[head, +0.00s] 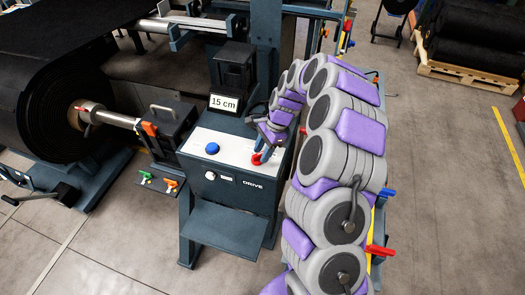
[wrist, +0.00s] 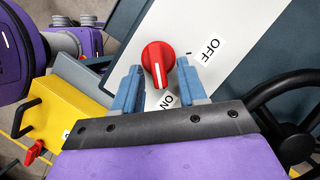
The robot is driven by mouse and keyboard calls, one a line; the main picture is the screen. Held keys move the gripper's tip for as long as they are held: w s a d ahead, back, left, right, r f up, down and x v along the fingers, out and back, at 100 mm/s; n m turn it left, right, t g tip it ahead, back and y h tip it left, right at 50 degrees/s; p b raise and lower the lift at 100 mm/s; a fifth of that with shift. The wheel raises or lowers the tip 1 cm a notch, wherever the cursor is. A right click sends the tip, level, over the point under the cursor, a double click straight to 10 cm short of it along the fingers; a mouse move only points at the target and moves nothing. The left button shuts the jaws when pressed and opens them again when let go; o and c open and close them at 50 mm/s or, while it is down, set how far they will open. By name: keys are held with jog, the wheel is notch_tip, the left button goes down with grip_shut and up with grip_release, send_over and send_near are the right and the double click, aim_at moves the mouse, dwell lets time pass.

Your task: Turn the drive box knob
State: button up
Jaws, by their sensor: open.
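The drive box (head: 235,155) stands in the middle of the head view, with a pale sloped top and the word DRIVE on its front. Its red knob (wrist: 158,62) sits on the pale panel in the wrist view, between an OFF label (wrist: 211,46) and an ON label (wrist: 167,100). The white line on the knob points down, toward the ON side. My gripper (wrist: 160,80) is open, with one blue finger on each side of the knob. Clear panel shows between the knob and each finger. In the head view the knob (head: 257,158) is partly hidden by my gripper.
A blue button (head: 212,148) is on the left of the same panel. A large black roll (head: 60,95) is at left. A black handwheel (wrist: 290,115) and a yellow part (wrist: 60,105) flank my gripper in the wrist view.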

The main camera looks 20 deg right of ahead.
jog(key=shift+c, duration=0.4)
grip_shut()
